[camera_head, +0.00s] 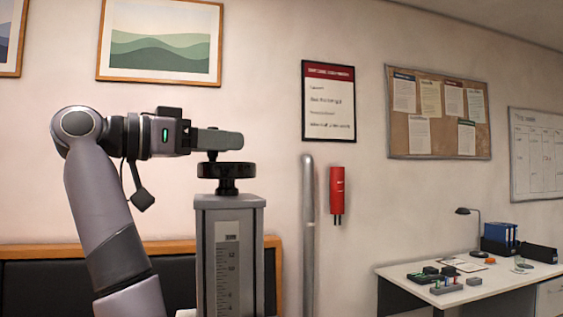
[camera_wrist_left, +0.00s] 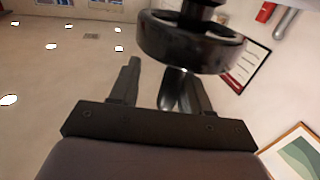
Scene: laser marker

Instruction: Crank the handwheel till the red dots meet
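The black handwheel (camera_head: 226,171) sits flat on top of a grey column (camera_head: 255,260) with a ruled scale (camera_head: 228,270) on its front. The wheel also shows large in the left wrist view (camera_wrist_left: 185,48). My left gripper (camera_head: 222,139) is level, just above the wheel's left part, over a short upright handle (camera_head: 212,156). In the left wrist view the two fingers stand apart, and a shiny rounded handle (camera_wrist_left: 172,88) shows between them, nearer the right finger. Contact cannot be told. I see no red dots in either view. My right gripper is not in view.
A grey vertical pole (camera_head: 308,240) and a red wall-mounted cylinder (camera_head: 337,190) are right of the column. A white desk (camera_head: 400,276) with a lamp and small items stands farther right. A dark, wood-topped panel (camera_head: 170,250) is behind. The space around the wheel is clear.

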